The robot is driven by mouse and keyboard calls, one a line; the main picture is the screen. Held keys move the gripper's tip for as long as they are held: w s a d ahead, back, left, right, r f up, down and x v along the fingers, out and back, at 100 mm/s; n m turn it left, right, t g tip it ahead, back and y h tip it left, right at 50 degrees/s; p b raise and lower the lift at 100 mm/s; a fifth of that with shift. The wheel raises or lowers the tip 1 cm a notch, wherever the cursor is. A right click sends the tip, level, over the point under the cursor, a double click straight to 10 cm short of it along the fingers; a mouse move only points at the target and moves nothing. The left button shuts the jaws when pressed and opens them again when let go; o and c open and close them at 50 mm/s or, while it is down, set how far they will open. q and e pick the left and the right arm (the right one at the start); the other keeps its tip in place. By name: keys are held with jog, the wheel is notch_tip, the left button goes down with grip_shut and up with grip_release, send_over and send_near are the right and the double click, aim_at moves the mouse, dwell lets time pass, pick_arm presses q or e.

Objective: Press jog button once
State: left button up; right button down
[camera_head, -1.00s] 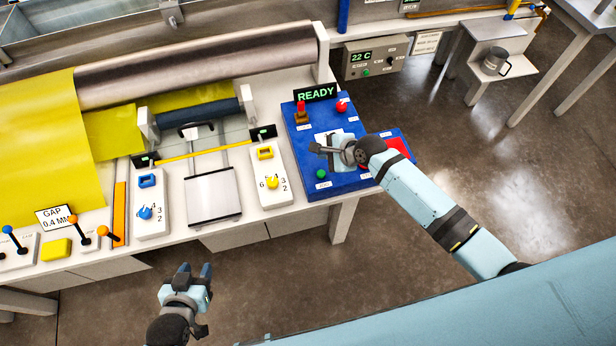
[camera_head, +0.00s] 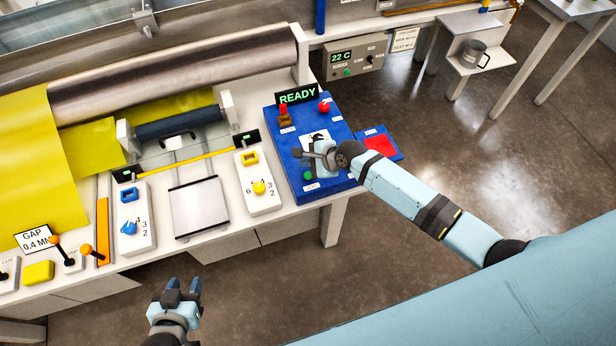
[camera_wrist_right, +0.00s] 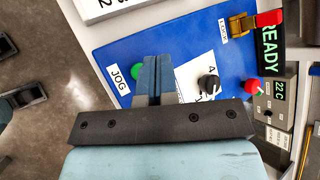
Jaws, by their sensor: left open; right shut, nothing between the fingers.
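The green jog button (camera_head: 308,175) is on the near part of the blue control panel (camera_head: 334,181). In the right wrist view the green button (camera_wrist_right: 137,71) sits beside a white label reading JOG. My right gripper (camera_head: 302,154) is shut and empty, over the panel just beyond the button. In the right wrist view its closed fingers (camera_wrist_right: 155,75) are just right of the button and cover its edge. I cannot tell their height above the panel. My left gripper (camera_head: 182,287) is open and empty, in front of the table, away from the panel.
The panel also carries a READY display (camera_head: 297,95), a red button (camera_head: 324,106), a red-topped switch (camera_head: 284,113) and a black knob (camera_wrist_right: 208,84). A red pad (camera_head: 380,145) is to the right. A yellow-knob box (camera_head: 258,199) stands left of the panel.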

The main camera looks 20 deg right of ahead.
aim_at(308, 177)
notch_tip(308, 177, down, 2)
jog(key=shift+b, duration=0.5)
jog(key=shift+f, duration=0.75)
pick_arm(q)
jog(key=shift+w+d+f, duration=0.1)
jog(key=shift+w+f, duration=0.05)
jog(key=shift+f, duration=0.45)
jog(key=shift+w+d+f, duration=0.1)
jog(key=shift+w+f, duration=0.05)
jog(key=shift+f, duration=0.45)
pick_arm(e)
jog(key=shift+f, duration=0.15)
pick_arm(q)
jog(key=shift+s+f, duration=0.1)
jog(key=shift+s, duration=0.05)
pick_arm(e)
jog(key=shift+f, duration=0.4)
